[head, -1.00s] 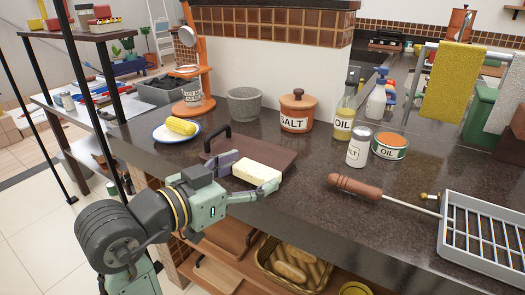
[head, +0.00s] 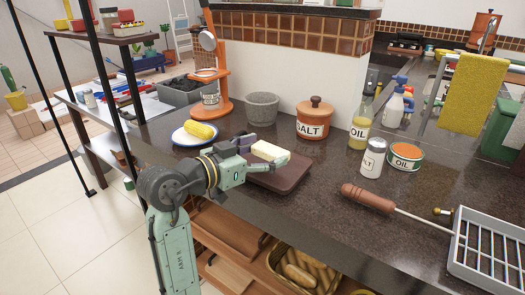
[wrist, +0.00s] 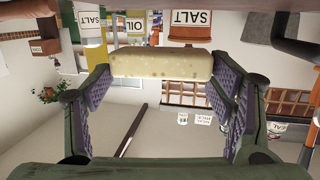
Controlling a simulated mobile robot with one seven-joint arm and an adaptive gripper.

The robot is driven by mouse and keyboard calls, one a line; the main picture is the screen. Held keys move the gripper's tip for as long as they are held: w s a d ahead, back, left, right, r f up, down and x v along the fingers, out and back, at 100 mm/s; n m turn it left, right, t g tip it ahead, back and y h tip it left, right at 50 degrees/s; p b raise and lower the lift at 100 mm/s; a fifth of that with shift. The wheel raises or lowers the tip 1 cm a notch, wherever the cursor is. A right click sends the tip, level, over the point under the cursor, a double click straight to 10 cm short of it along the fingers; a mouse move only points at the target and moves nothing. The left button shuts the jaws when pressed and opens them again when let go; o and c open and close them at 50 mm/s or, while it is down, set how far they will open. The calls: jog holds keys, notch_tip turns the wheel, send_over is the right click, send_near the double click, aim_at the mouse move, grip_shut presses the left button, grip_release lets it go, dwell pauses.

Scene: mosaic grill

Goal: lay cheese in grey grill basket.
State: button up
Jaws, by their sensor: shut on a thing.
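A pale yellow block of cheese (head: 269,151) is held between the jaws of my gripper (head: 262,153), over the brown board (head: 288,182) on the counter. In the wrist view the cheese (wrist: 160,64) spans the gap between the purple finger pads of my gripper (wrist: 163,72). Whether the cheese is clear of the board is hard to tell. The grey grill basket (head: 455,240) lies at the right on the counter, well apart from the gripper. Its bars show, and its right end is cut off by the picture edge.
A plate with corn (head: 201,131) is at the left. Bare counter (head: 335,215) lies between board and basket.

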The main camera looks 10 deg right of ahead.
aim_at(260, 145)
jog(key=shift+w+d+p, duration=0.15)
jog(key=shift+w, duration=0.5)
jog(key=shift+w+d+p, duration=0.15)
jog(key=shift+w, duration=0.45)
jog(key=shift+w+d, duration=0.1)
jog(key=shift+w, duration=0.55)
notch_tip(260, 145, down, 3)
jog(key=shift+s+r+p, duration=0.1)
jog(key=shift+r+p, duration=0.05)
jog(key=shift+p, duration=0.6)
jog(key=shift+f, duration=0.4)
jog(key=shift+f, duration=0.1)
jog(key=shift+f+b, duration=0.55)
jog(key=shift+b, duration=0.1)
jog(key=o, duration=1.2)
